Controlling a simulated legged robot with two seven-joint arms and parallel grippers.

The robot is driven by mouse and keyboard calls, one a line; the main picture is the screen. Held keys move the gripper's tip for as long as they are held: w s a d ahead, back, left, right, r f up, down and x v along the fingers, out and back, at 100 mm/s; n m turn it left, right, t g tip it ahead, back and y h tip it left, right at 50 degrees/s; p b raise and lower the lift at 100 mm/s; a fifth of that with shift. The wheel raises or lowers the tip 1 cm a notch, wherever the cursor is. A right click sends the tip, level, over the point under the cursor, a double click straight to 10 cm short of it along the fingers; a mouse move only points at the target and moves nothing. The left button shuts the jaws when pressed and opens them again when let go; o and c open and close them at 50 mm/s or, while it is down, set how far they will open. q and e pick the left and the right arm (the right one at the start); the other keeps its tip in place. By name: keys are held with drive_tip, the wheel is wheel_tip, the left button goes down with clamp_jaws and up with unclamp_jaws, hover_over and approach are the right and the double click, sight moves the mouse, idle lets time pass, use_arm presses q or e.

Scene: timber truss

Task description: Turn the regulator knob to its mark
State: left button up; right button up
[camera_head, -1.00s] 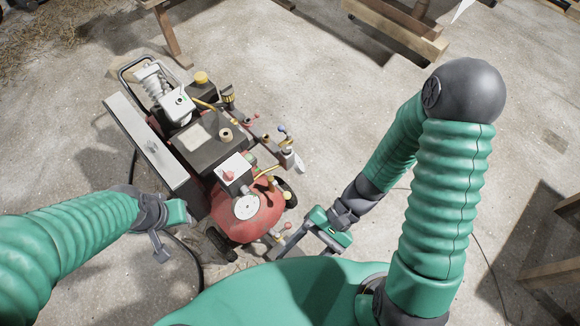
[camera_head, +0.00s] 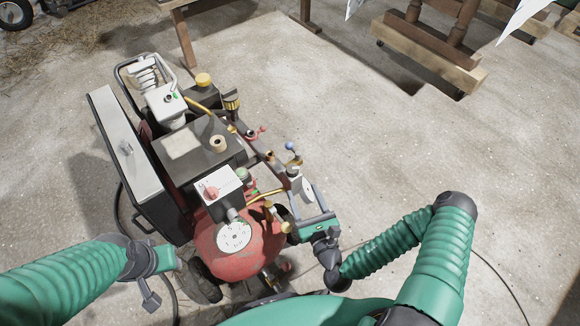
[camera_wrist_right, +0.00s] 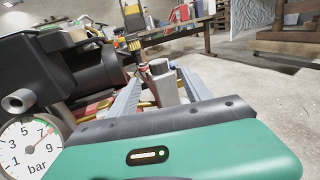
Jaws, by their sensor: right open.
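The compressor has a red tank (camera_head: 262,246) and a fitting on its right side. A pale grey, knob-like part (camera_head: 294,173), which I take for the regulator knob, stands on that fitting; it also shows in the right wrist view (camera_wrist_right: 164,88). My right gripper (camera_head: 303,198) is open, with its fingers reaching either side of this part. I cannot tell whether they touch it. The mark cannot be made out. My left gripper (camera_head: 160,278) hangs left of the tank, away from the knob; its jaw opening is unclear.
A white box with a red knob (camera_head: 212,192) and a white dial gauge (camera_head: 233,236) sit left of the gripper. The gauge reads in bar in the right wrist view (camera_wrist_right: 31,146). A blue-ball lever (camera_head: 290,146) stands just behind the fingers.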

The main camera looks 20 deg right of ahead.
sight(291, 165)
drive_tip(key=w+b, duration=0.1)
drive_tip(key=w, duration=0.3)
drive_tip(key=w+b, duration=0.2)
drive_tip(key=w, duration=0.2)
drive_tip(key=w+b, duration=0.1)
drive_tip(key=w, duration=0.2)
drive_tip(key=shift+w+a+f+b, duration=0.15)
drive_tip(key=shift+w+a+b, duration=0.1)
drive_tip(key=shift+w+b, duration=0.15)
drive_tip(key=shift+w+r, duration=0.2)
drive_tip(key=shift+w, duration=0.2)
